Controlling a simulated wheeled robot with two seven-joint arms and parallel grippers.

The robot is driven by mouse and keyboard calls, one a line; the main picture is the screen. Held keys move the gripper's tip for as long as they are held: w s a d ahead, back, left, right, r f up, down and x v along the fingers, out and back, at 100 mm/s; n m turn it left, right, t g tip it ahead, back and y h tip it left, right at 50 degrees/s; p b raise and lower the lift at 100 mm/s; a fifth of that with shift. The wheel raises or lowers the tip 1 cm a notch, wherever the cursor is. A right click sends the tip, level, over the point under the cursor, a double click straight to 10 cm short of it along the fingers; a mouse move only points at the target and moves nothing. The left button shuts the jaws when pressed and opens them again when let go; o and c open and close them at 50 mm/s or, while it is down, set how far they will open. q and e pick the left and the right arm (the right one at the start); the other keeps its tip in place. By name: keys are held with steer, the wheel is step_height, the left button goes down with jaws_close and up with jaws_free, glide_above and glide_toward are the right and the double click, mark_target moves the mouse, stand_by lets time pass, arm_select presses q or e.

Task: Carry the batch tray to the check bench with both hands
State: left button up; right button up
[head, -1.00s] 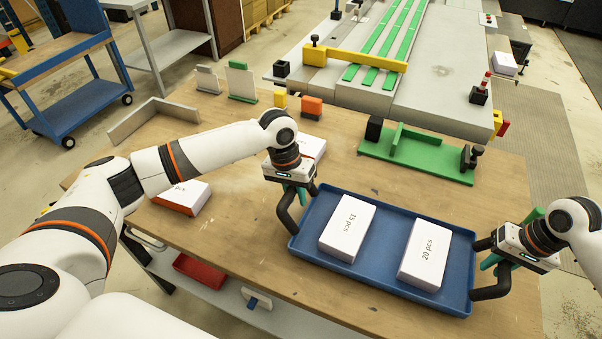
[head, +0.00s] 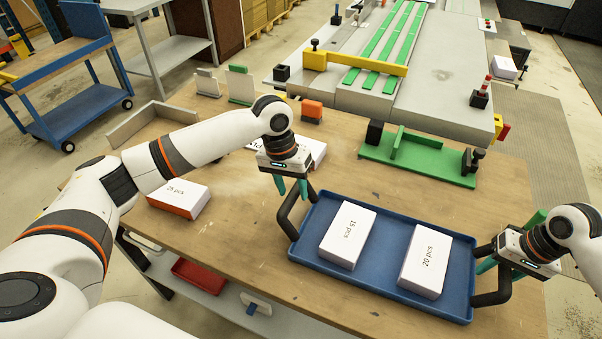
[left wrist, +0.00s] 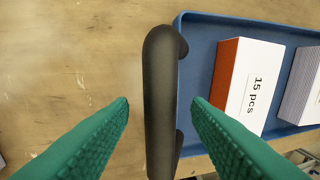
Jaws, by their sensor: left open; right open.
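The blue batch tray (head: 381,266) lies on the wooden table and holds two white boxes, one marked 15 pcs (head: 348,235) and one marked 20 pcs (head: 425,260). It has a black handle at each end. My left gripper (head: 292,187) is open above the left handle (head: 287,219). In the left wrist view the handle (left wrist: 160,105) lies between the two green fingers (left wrist: 160,105), with gaps on both sides. My right gripper (head: 486,265) is open at the right handle (head: 491,298); its fingers are partly hidden there.
A white box marked 25 pcs (head: 180,198) and another white box lie left on the table (head: 235,245). A green fixture (head: 418,160) stands behind the tray. A grey machine bed (head: 440,80) with green strips is at the back. A blue cart (head: 70,100) stands at far left.

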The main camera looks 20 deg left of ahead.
steer(key=shift+r, duration=0.15)
arm_select(q)
step_height(320, 180, up, 7)
steer(key=a, duration=0.1)
steer(key=shift+a+r, duration=0.15)
steer(key=shift+a, duration=0.1)
arm_select(e)
step_height(320, 180, up, 12)
steer(key=d, duration=0.2)
steer(key=shift+d+f, duration=0.15)
steer(key=shift+f, duration=0.1)
